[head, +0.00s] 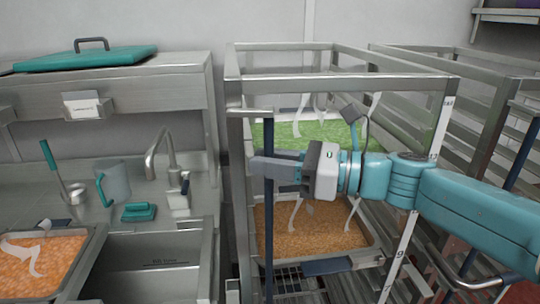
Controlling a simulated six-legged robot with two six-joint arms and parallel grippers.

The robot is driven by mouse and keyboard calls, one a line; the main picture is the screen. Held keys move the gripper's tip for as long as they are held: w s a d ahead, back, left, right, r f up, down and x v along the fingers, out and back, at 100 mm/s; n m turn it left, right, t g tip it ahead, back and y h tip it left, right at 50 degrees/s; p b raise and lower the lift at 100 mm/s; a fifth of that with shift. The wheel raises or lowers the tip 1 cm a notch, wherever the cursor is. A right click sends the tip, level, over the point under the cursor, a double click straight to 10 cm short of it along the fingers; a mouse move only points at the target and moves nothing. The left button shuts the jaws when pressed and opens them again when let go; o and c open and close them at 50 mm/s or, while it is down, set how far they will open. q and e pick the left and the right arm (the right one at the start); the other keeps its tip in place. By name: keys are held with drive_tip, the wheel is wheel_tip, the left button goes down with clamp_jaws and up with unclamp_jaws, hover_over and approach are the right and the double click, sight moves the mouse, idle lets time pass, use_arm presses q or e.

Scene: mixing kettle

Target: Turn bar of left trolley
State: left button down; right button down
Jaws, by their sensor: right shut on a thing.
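The left trolley (345,84) is a metal rack in the middle of the head view, holding trays of food. Its bar (268,220) is a dark blue upright rod at the trolley's front left, under a metal top piece. My right gripper (272,168) reaches in from the right across the trolley's front and is shut on the bar at upper-middle height. The fingers hide a short piece of the bar. My left gripper is not in view.
A tray of green food (305,133) and a tray of orange grains (310,228) sit in the left trolley. Another trolley (480,75) stands close on the right. A sink (160,265) and counter with a jug (115,180) and tap (160,150) are left.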

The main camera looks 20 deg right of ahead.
drive_tip(key=shift+w+n+g+y, duration=0.2)
drive_tip(key=shift+n+g+y, duration=0.3)
drive_tip(key=shift+g, duration=0.2)
drive_tip(key=c, duration=1.2)
unclamp_jaws()
drive_tip(key=shift+d, duration=0.1)
drive_tip(key=b+v, duration=0.1)
drive_tip(key=v, duration=1.5)
drive_tip(key=shift+s, duration=0.2)
